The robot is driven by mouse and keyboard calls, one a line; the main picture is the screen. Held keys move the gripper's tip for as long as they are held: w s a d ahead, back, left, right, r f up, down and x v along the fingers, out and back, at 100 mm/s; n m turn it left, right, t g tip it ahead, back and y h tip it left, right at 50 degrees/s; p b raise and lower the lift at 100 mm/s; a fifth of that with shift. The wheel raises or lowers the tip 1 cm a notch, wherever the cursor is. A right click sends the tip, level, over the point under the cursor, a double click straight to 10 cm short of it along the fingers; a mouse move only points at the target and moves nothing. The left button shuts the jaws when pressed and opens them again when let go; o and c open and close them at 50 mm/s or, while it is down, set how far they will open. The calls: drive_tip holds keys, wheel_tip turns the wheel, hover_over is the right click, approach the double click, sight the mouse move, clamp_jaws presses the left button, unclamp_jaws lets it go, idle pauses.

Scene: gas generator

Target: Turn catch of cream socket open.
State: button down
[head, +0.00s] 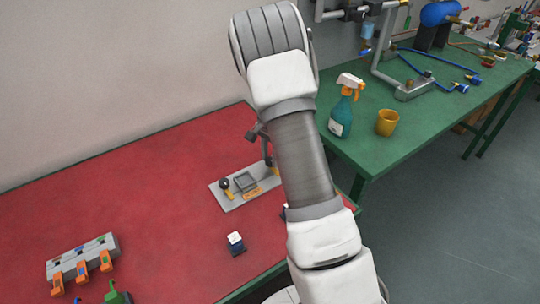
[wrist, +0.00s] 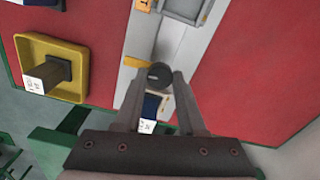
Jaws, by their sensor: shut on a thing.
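In the wrist view my gripper (wrist: 164,78) has its fingertips closed around a dark round knob (wrist: 158,71), which looks like the catch. A small orange-yellow arm (wrist: 138,63) sticks out to the knob's left. Just below it, between the fingers, is a cream-rimmed socket (wrist: 165,98) with a dark blue block (wrist: 150,106) at it; whether the block is seated I cannot tell. The socket is on a light grey plate (wrist: 173,45). In the head view the grey plate (head: 232,203) lies on the red table, and my arm hides the gripper and part of the plate.
A yellow square tray (wrist: 78,72) with a dark post stands left in the wrist view. On the red table (head: 140,220) are a dark block (head: 236,243) and a grey rack (head: 83,256). A spray bottle (head: 341,110) and yellow cup (head: 387,122) stand on the green bench.

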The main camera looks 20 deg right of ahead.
drive_tip(key=shift+m, duration=0.3)
drive_tip(key=c, duration=0.5)
unclamp_jaws()
wheel_tip(320, 180, up, 18)
drive_tip(key=p, duration=0.1)
drive_tip(key=shift+f, duration=0.25)
idle(0.3)
